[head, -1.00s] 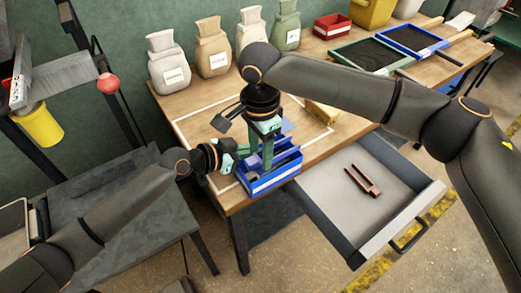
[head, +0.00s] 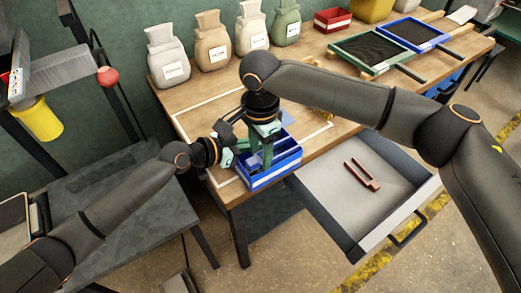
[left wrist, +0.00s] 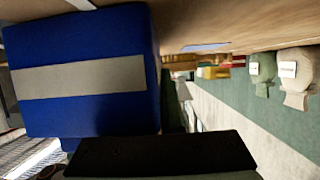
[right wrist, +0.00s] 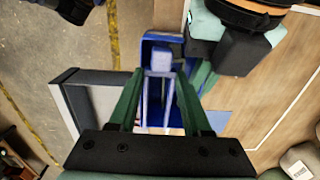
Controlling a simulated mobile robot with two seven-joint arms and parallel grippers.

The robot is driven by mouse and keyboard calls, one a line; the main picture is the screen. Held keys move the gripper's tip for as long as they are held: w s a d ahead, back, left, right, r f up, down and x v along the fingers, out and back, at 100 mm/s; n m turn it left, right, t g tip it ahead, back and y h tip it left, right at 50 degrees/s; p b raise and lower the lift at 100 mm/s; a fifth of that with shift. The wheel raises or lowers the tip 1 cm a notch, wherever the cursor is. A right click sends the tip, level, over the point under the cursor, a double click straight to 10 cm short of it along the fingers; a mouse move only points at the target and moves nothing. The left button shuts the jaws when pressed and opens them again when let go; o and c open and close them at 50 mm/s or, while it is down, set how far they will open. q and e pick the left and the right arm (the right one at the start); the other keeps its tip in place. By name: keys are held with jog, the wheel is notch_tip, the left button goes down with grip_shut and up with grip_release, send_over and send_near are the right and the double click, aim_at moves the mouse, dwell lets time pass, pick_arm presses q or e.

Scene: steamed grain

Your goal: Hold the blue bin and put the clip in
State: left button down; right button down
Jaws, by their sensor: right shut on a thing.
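The blue bin (head: 276,177), with a pale strip on its side and inner dividers, stands at the near edge of the table. It fills the left of the left wrist view (left wrist: 140,110). A reddish-brown two-pronged clip (head: 374,185) lies in the open drawer, away from both grippers.
The open drawer (head: 335,205) juts out from the wooden table (head: 190,101). Several sacks (head: 212,54) stand along the back. Two dark-filled trays (head: 370,52) and a red box (head: 331,20) are at the back right. A grey bench (head: 110,205) stands at the left.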

jog(key=shift+c, duration=1.3)
grip_release()
jog(key=shift+f, duration=0.2)
jog(key=shift+r, duration=0.1)
notch_tip(320, 180, up, 12)
pick_arm(q)
jog(key=c, duration=1)
grip_release()
